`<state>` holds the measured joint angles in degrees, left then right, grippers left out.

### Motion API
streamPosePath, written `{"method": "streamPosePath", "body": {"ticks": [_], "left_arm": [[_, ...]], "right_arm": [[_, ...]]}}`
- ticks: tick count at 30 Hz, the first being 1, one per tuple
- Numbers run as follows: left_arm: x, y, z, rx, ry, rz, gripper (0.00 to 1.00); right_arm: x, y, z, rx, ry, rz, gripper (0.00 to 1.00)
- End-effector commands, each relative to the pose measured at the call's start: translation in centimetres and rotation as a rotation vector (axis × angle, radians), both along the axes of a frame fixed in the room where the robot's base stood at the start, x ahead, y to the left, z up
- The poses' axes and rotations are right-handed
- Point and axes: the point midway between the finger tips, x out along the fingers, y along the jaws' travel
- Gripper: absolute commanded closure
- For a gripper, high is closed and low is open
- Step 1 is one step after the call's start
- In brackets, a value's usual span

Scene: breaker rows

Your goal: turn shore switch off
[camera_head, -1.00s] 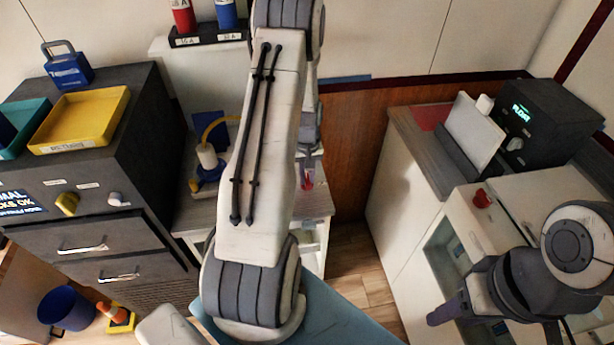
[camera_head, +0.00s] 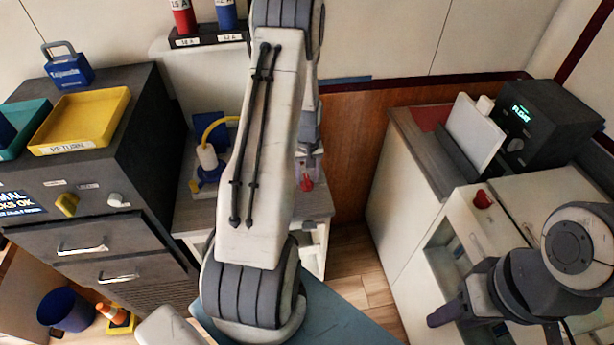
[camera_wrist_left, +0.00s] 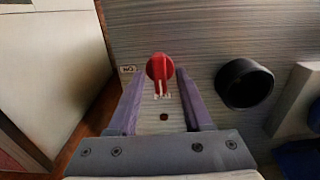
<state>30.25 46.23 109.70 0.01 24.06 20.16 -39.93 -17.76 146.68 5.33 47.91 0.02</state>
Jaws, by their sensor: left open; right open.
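In the left wrist view a red rotary knob (camera_wrist_left: 160,67) with a pale line stands on a grey wood-grain top, between the tips of my left gripper (camera_wrist_left: 159,76). Small labels lie beside and below the knob. The fingers are apart, one on each side; I cannot tell whether they touch it. In the head view the red knob (camera_head: 307,184) shows just under my left gripper (camera_head: 309,165), partly covered by it. My arm hides much of the surface around it. My right gripper (camera_head: 442,314) is open and empty at the lower right, in front of the white cabinet.
A dark round cup-like part (camera_wrist_left: 244,84) stands right of the knob in the wrist view. Another red knob (camera_head: 483,199) sits on the right cabinet, near a black box with a lit display (camera_head: 530,120). A dark drawer cabinet with a yellow tray (camera_head: 82,120) stands left.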

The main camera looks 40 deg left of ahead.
Motion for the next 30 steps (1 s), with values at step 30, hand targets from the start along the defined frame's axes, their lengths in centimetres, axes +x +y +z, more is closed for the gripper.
{"method": "streamPosePath", "body": {"ticks": [30], "left_arm": [[0.0, 0.0, 10.0, 0.001, -0.002, 0.001, 0.50]], "right_arm": [[0.0, 0.0, -1.8, 0.000, 0.000, 0.001, 0.50]]}}
